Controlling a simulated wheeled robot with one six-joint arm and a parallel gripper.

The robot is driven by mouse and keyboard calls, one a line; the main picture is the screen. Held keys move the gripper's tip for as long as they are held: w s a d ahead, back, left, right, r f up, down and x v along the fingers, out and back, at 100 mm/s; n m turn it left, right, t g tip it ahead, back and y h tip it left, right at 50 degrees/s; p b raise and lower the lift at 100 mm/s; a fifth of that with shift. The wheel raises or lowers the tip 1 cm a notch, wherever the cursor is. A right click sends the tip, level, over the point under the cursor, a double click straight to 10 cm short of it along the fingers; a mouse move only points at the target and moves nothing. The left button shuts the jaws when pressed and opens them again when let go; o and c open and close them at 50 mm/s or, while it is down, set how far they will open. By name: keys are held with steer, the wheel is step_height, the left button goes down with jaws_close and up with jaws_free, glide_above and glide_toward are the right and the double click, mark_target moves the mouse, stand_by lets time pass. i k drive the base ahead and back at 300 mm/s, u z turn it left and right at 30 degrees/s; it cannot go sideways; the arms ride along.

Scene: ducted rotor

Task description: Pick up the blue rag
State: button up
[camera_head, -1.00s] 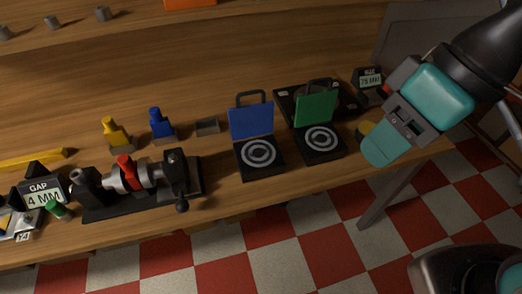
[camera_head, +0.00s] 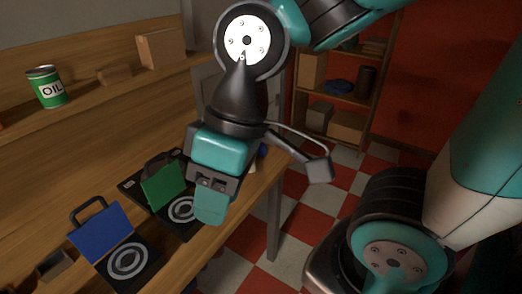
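A small dark blue thing (camera_head: 339,87) lies on a shelf of the rack at the back right. It may be the blue rag, but it is too small and dim to be sure. My gripper (camera_head: 211,207) points down in front of the workbench, near the green-backed stand. It is far from the blue thing on the rack. I see its teal finger side-on, so the gap between the fingers is hidden. Nothing shows hanging from it.
The workbench (camera_head: 215,262) holds a blue-backed stand (camera_head: 101,231) and a green-backed stand (camera_head: 164,186). An oil can (camera_head: 46,87) and boxes stand on the wall shelf. The wooden rack (camera_head: 383,88) holds boxes (camera_head: 347,127). Checkered floor (camera_head: 305,206) lies open between bench and rack.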

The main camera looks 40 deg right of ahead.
mark_target(263, 150)
steer(key=z, duration=0.1)
steer(key=i, duration=0.35)
steer(key=z, duration=0.8)
steer(key=i, duration=0.8)
steer(key=z, duration=0.45)
